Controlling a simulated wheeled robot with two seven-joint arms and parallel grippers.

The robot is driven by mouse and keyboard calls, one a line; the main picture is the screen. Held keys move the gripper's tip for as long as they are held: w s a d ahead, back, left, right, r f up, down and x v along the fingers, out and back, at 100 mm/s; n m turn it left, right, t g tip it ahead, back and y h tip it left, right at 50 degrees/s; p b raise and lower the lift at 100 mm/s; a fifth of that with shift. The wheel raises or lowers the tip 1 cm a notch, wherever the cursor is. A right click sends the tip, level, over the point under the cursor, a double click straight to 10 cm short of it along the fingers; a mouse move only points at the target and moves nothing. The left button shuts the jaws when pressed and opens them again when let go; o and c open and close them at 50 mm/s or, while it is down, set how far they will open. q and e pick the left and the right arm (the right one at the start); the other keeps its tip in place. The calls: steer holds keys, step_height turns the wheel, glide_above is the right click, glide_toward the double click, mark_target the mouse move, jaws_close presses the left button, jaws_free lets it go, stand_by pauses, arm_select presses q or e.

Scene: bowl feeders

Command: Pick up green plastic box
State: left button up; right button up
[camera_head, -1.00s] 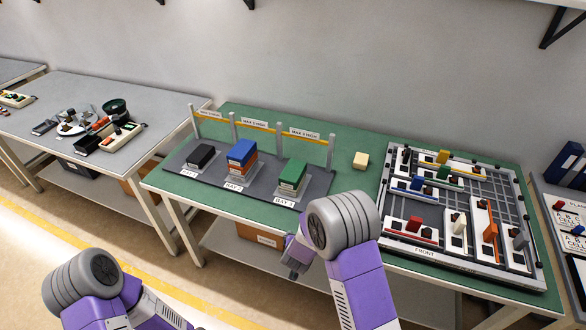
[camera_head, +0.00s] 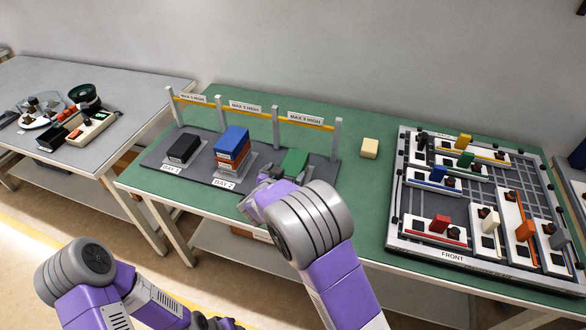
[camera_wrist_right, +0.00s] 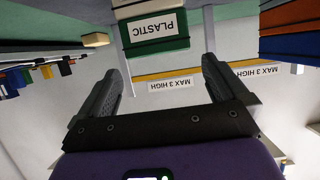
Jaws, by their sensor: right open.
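The green plastic box (camera_head: 295,160) stands at the right bay of the dark rack, partly hidden behind my right gripper (camera_head: 266,183). In the right wrist view, which is upside down, the green box (camera_wrist_right: 157,47) with a white PLASTIC label shows at the top, past the fingertips. My right gripper (camera_wrist_right: 160,72) is open and empty, with the box roughly in line with the gap between its fingers. I see no contact. My left gripper (camera_head: 215,322) shows only partly at the bottom edge; its jaws are unclear.
A blue and orange stack (camera_head: 232,148) stands close to the left, with a black box (camera_head: 184,149) beyond it. Posts with a yellow MAX 3 HIGH bar (camera_head: 258,114) rise behind. A cream block (camera_head: 370,148) and a framed parts board (camera_head: 398,237) are to the right.

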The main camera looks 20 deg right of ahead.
mark_target(291, 166)
steer(key=b+x, duration=0.1)
steer(key=x, duration=0.2)
steer(key=b+x, duration=0.2)
steer(key=x, duration=0.2)
steer(key=shift+f, duration=0.45)
steer(key=shift+w+d, duration=0.2)
steer(key=shift+w, duration=0.1)
steer(key=shift+c, duration=0.3)
steer(key=c, duration=1)
steer(key=shift+r, duration=0.1)
steer(key=shift+c, duration=0.2)
